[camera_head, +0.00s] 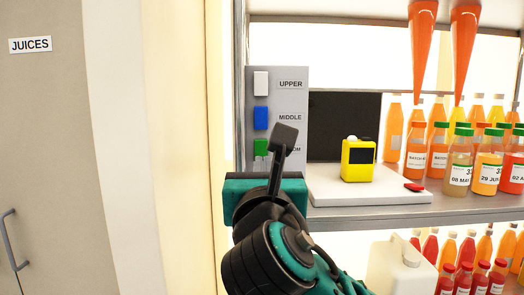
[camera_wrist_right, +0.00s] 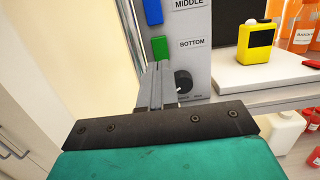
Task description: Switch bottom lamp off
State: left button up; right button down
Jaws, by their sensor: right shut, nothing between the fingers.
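The switch panel (camera_head: 292,100) stands at the shelf's left end. It carries a white switch (camera_head: 260,82) by UPPER, a blue switch (camera_head: 261,117) by MIDDLE and a green switch (camera_head: 260,147) at the bottom. In the right wrist view the green switch (camera_wrist_right: 160,47) sits beside the BOTTOM label (camera_wrist_right: 192,43). My right gripper (camera_head: 286,137) is shut and empty in front of the panel, partly covering the BOTTOM label in the head view. In the wrist view its fingertips (camera_wrist_right: 156,70) appear just below the green switch; I cannot tell if they touch. My left gripper is out of view.
A black knob (camera_wrist_right: 183,81) is on the panel below the label. A yellow device (camera_head: 358,160) stands on a white board (camera_head: 385,190). Juice bottles (camera_head: 489,158) fill the right side. A white jug (camera_head: 402,265) stands below. A grey JUICES door (camera_head: 40,150) is at left.

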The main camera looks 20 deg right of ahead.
aim_at(263, 143)
jog(key=x, duration=0.7)
jog(key=shift+w+d, duration=0.1)
jog(key=shift+w, duration=0.2)
jog(key=shift+r, duration=0.1)
jog(key=shift+w+d+r, duration=0.15)
jog(key=shift+w+r, duration=0.05)
jog(key=shift+r, duration=0.05)
jog(key=shift+s+r, duration=0.1)
jog(key=shift+r, duration=0.35)
jog(key=shift+f, duration=0.1)
